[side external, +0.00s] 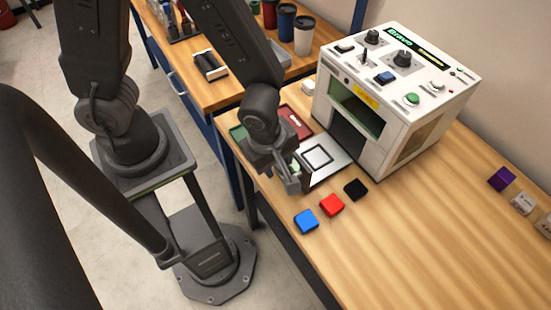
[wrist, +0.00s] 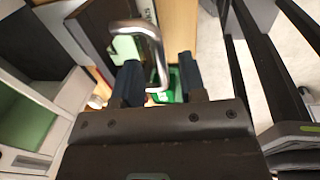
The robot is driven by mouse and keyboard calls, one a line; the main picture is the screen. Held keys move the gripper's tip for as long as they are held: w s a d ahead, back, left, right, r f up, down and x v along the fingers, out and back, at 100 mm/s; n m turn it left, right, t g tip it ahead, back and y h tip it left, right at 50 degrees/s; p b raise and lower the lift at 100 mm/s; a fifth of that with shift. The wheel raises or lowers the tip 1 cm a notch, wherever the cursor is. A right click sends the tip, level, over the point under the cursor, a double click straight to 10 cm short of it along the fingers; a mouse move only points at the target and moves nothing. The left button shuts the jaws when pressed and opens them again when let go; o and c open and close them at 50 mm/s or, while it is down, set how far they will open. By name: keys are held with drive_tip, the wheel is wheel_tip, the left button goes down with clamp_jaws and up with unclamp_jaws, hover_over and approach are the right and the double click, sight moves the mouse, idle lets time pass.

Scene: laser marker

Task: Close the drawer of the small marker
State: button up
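The small marker (side external: 395,95) is a white box with knobs and buttons on top, standing on the wooden bench. Its drawer (side external: 338,170) is out at the front, a pale metal plate with a dark square outline on it. My gripper (side external: 293,184) is low at the drawer's outer end. In the wrist view a bent metal handle (wrist: 152,42) reaches down between the two fingers of my gripper (wrist: 160,88). The fingers are apart, with a visible gap beside the handle. Whether either finger touches the handle cannot be told. The drawer's outer edge is partly hidden by my gripper in the side view.
Blue (side external: 306,221), red (side external: 331,204) and black (side external: 356,188) blocks lie in a row near the bench edge, right of my gripper. A red tray (side external: 297,121) and a green tray (side external: 238,133) lie behind it. The bench right of the marker is largely clear.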

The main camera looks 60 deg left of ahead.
drive_tip(key=shift+c, duration=0.5)
clamp_jaws()
